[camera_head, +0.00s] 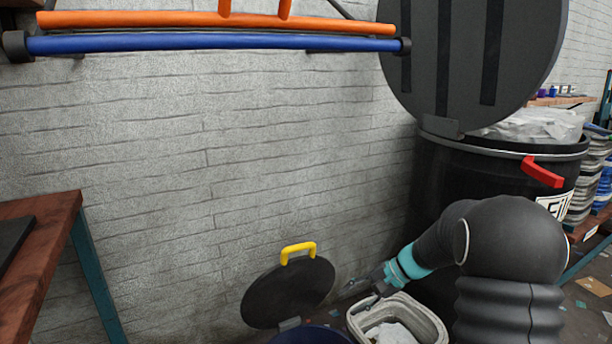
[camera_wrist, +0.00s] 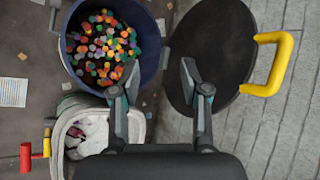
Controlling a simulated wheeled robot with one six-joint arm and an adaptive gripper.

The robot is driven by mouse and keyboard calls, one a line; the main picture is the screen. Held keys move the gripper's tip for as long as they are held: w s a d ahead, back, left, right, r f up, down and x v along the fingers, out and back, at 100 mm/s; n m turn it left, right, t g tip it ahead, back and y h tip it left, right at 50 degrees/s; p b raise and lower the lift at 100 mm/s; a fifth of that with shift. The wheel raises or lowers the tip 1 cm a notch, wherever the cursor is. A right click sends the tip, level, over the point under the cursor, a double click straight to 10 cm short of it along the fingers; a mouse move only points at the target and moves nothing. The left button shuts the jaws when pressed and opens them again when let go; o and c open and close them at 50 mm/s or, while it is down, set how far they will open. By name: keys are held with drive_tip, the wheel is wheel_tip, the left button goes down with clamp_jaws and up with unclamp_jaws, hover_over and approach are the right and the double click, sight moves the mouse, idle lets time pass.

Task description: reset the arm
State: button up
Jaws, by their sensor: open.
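My gripper (camera_wrist: 197,82) is open in the wrist view, its two fingers apart with nothing between them. It hangs over the gap between a blue bin (camera_wrist: 68,62) full of small coloured caps and that bin's round black lid (camera_wrist: 216,38). In the head view my gripper (camera_head: 366,283) shows small at the end of my arm, near the lid (camera_head: 290,292) with its yellow handle. The head view does not show the fingertips clearly.
A pale bin (camera_head: 437,320) with white contents stands below my arm. A large black barrel (camera_head: 440,180) with a raised lid (camera_head: 470,50) stands at right. A wooden table (camera_head: 50,235) is at left. A blue and orange rail (camera_head: 210,42) crosses the top. A brick wall stands behind.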

drive_tip(key=s+d+r+n+t+h, duration=0.1)
drive_tip(key=s+r+n+h, duration=0.1)
drive_tip(key=s, duration=0.8)
drive_tip(key=s+d+r+n+t+h, duration=0.1)
drive_tip(key=s+r+n+h, duration=0.2)
drive_tip(key=s+r, duration=0.3)
drive_tip(key=s+d+r+n+t+h, duration=0.1)
drive_tip(key=s+r+h, duration=0.3)
drive_tip(key=s, duration=1.1)
drive_tip(key=shift+d+r+n+t, duration=0.25)
drive_tip(key=shift+r+n+t, duration=0.35)
drive_tip(key=shift+n, duration=0.1)
